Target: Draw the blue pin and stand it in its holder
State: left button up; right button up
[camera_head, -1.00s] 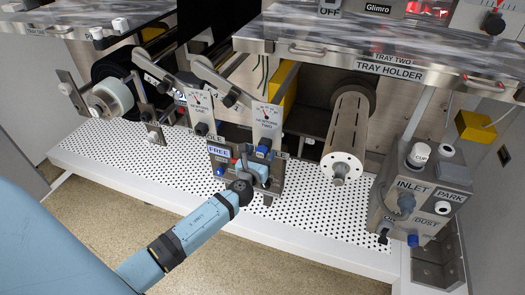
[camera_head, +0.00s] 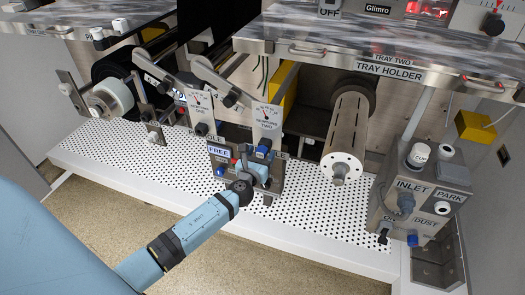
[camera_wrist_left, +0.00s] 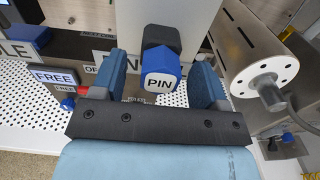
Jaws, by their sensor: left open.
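The blue pin (camera_head: 264,147) shows at the lower end of the Tension Two arm. In the left wrist view the pin (camera_wrist_left: 160,72) has a blue hexagonal cap with a white PIN label and a black part behind it. My left gripper (camera_head: 250,164) is just below and in front of it. In the wrist view its two blue fingers stand open on either side of the pin, with a gap visible on each side. I cannot make out which part is the pin's holder. My right gripper is not in view.
A panel with a FREE label (camera_head: 218,151) and a blue knob (camera_head: 220,171) is beside the gripper. A slotted metal roller (camera_head: 346,130) stands to the right, and a box marked INLET and PARK (camera_head: 425,190) farther right. The white perforated shelf (camera_head: 300,215) is mostly clear.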

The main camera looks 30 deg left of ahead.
aim_at(260, 155)
pick_arm(q)
jog(key=shift+c, duration=0.5)
jog(key=c, duration=1.1)
jog(key=shift+v, duration=3)
